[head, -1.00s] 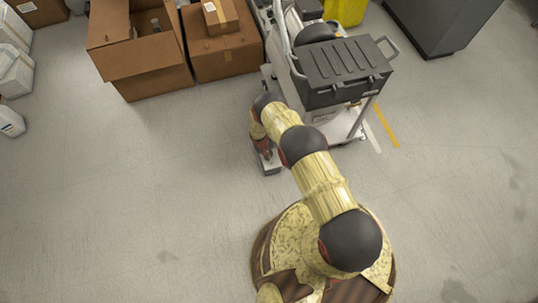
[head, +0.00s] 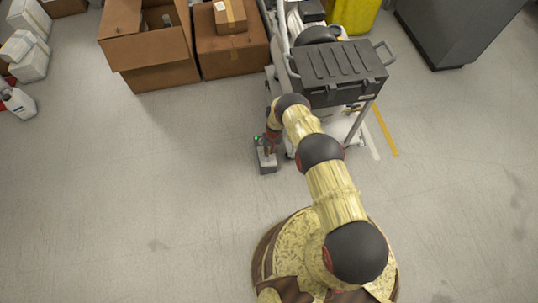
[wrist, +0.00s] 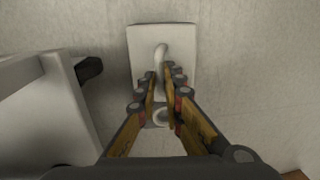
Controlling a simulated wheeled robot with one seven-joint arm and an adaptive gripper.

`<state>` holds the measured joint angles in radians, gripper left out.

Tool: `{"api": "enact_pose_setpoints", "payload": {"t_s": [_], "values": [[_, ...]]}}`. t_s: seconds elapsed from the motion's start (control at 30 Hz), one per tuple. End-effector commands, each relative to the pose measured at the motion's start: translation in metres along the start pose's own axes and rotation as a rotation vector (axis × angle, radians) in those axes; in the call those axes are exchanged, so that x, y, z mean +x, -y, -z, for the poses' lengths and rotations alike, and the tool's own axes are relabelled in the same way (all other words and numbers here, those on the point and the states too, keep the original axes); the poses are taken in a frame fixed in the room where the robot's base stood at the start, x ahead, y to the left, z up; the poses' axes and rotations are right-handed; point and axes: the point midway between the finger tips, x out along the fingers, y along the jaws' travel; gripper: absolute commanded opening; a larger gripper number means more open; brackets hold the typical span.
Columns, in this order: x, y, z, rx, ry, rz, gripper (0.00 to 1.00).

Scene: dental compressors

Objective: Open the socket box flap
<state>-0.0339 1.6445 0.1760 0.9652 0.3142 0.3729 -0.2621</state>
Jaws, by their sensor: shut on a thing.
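The socket box (head: 266,166) is a small grey box low beside the cart in the head view, with a small green light at its upper left. In the wrist view a pale rectangular plate (wrist: 143,42), seemingly part of the box, carries a curved light handle (wrist: 161,52). My gripper (wrist: 160,72) points at this plate, its fingers close together and shut on the handle's lower part. A round ring shape shows between the fingers farther down. The fingers hide part of the plate, and I cannot tell how far the flap is turned.
A wheeled cart with a dark case (head: 338,72) stands right of the box, close to my arm. Cardboard boxes (head: 150,60) stand at the back left and a grey cabinet (head: 450,30) at the back right.

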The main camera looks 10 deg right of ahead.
Motion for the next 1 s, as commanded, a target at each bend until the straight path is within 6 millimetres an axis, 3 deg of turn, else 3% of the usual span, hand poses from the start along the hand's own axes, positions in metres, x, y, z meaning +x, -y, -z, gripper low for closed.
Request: {"api": "enact_pose_setpoints", "payload": {"t_s": [0.03, 0.63, 0.67, 1.0], "values": [[0.0034, -0.0047, -0.0068, 0.005, 0.01, 0.016, 0.0], [0.0011, -0.0073, -0.0065, -0.002, 0.003, 0.079, 0.0], [0.0011, -0.0073, -0.0065, -0.002, 0.003, 0.079, 0.11], [-0.0014, -0.0063, -0.0025, -0.002, -0.002, 0.079, 0.28]]}}
